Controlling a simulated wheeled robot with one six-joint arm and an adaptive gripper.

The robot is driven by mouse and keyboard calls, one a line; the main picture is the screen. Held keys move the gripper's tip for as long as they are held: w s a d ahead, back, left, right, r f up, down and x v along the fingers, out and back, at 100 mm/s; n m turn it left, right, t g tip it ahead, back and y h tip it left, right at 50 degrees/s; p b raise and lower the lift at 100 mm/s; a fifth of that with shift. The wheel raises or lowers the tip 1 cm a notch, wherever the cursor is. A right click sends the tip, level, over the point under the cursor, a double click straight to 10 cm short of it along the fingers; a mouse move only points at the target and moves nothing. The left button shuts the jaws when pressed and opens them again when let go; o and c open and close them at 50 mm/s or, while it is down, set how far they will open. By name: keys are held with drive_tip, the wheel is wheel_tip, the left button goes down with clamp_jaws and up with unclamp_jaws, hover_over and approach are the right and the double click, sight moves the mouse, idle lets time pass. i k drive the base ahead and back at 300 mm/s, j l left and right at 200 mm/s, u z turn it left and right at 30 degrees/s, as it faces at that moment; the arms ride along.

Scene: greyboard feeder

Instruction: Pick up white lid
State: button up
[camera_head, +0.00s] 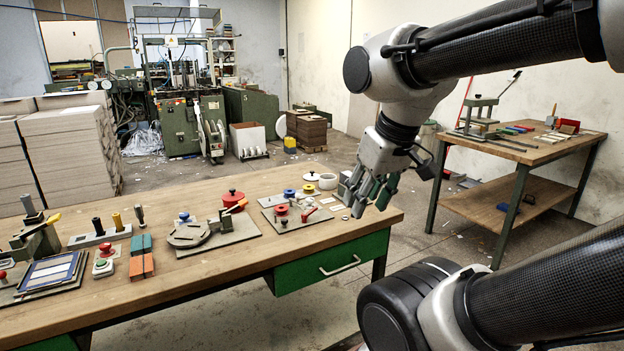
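Two small white round pieces sit at the far right part of the wooden table. One is a low white lid (311,177) with a dark spot on top; the other is a thicker white round piece (328,181) just right of it. Which of them is the task's lid is hard to tell at this size. My gripper (369,207) points down near the table's right end, right of and nearer than the white pieces. Its fingers are spread and nothing shows between them. It appears apart from both pieces.
A grey plate with red and blue knobs (296,217) lies left of my gripper. A red round piece (232,198) and a clamp board (215,234) are farther left. The table (190,270) has a green drawer (330,264). A second workbench (520,150) stands right.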

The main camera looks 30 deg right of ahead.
sight(311, 177)
drive_tip(key=i+l, duration=0.15)
drive_tip(key=l, duration=0.3)
drive_tip(key=i+l+u, duration=0.1)
drive_tip(key=l, duration=0.35)
drive_tip(key=i+l, duration=0.2)
drive_tip(key=l, duration=0.3)
drive_tip(key=i+l+u, duration=0.1)
drive_tip(key=l, duration=0.35)
drive_tip(key=i+l, duration=0.2)
drive_tip(key=l, duration=0.3)
drive_tip(key=i+l+u, duration=0.1)
drive_tip(key=l, duration=0.35)
drive_tip(key=i+l+u, duration=0.1)
drive_tip(key=l, duration=0.4)
